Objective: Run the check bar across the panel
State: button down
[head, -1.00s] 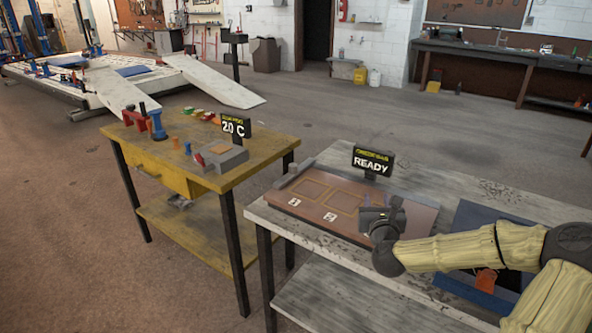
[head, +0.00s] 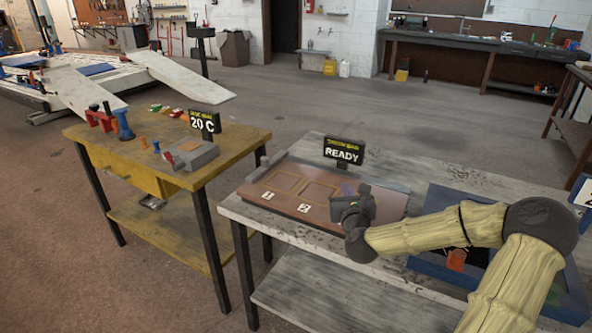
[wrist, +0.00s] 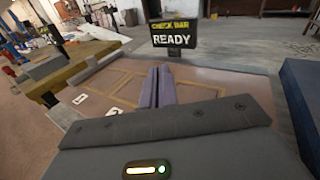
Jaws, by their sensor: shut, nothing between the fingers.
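The brown panel (head: 392,203) lies on the grey bench, with outlined rectangles and white tags 1 and 2 on it. It also shows in the wrist view (wrist: 205,88). A grey bar (head: 264,174) lies along the panel's left edge; in the wrist view it is left of my fingers (wrist: 97,68). I cannot tell for sure that it is the check bar. A black sign (head: 343,151) behind the panel reads "CHECK BAR READY" in the wrist view (wrist: 174,35). My gripper (wrist: 160,86) is shut and empty over the panel, right of the bar. In the head view its fingertips are mostly hidden.
A blue tray (head: 425,262) lies on the bench right of the panel, partly behind my arm. A yellow table (head: 235,142) with a grey block (head: 195,156) and a "20 C" sign (head: 205,122) stands at the left, beyond a gap. Open floor lies behind the bench.

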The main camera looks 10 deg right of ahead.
jog(key=a+f+n+g+y, duration=0.1)
jog(key=a+f+n, duration=0.1)
jog(key=a+n, duration=0.1)
jog(key=a+f+n+y, duration=0.2)
jog(key=a+n, duration=0.1)
jog(key=a, duration=0.1)
jog(key=a+f+n+g+y, duration=0.1)
jog(key=a+f+n+y, duration=0.1)
jog(key=a+n, duration=0.1)
jog(key=shift+s+a+n+g, duration=0.15)
jog(key=shift+s+n+g, duration=0.2)
jog(key=shift+n, duration=0.25)
jog(key=s+a+f+n+g+y, duration=0.2)
jog(key=s+a+f+n+g, duration=0.3)
jog(key=n, duration=0.5)
jog(key=s+r+n+g+h, duration=0.1)
jog(key=s+n+g, duration=0.2)
jog(key=s+n, duration=0.6)
jog(key=s+a+r+n+g+h, duration=0.1)
jog(key=s+n+g, duration=0.3)
jog(key=s+n, duration=0.4)
jog(key=s, duration=0.3)
jog(key=shift+s+r+n+h, duration=0.3)
jog(key=shift+s+r+n, duration=0.05)
jog(key=shift+s+n, duration=0.05)
